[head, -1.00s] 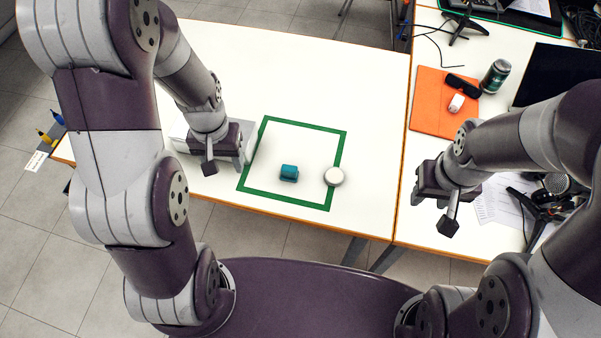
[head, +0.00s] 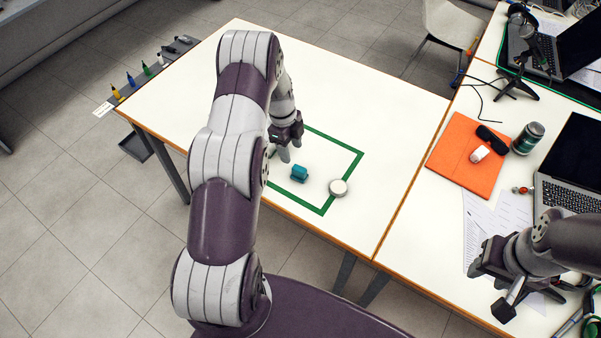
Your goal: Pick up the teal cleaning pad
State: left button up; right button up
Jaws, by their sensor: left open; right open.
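My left arm hides the left part of the green outline. My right gripper (head: 490,290) is open and empty over the right-hand table, far from the pad.
An orange folder (head: 470,154) with dark glasses, a can (head: 528,138) and a laptop (head: 572,165) crowd the right table. The white table's far part is clear.

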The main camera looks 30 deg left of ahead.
aim_at(299, 168)
pick_arm(q)
jog(key=f, duration=0.1)
jog(key=d+f, duration=0.1)
jog(key=f, duration=0.1)
jog(key=shift+d+f+p, duration=0.3)
jog(key=shift+d+p, duration=0.05)
jog(key=shift+p, duration=0.05)
jog(key=f, duration=0.2)
jog(key=d+f+p, duration=0.1)
jog(key=f, duration=0.1)
jog(key=shift+s+f+p, duration=0.1)
jog(key=shift+f+p, duration=0.05)
jog(key=shift+p, duration=0.15)
jog(key=shift+d+f, duration=0.1)
jog(key=shift+f, duration=0.35)
jog(key=c, duration=0.9)
pick_arm(e)
jog(key=r, duration=0.2)
jog(key=shift+d+r, duration=0.35)
pick_arm(q)
jog(key=shift+r, duration=0.15)
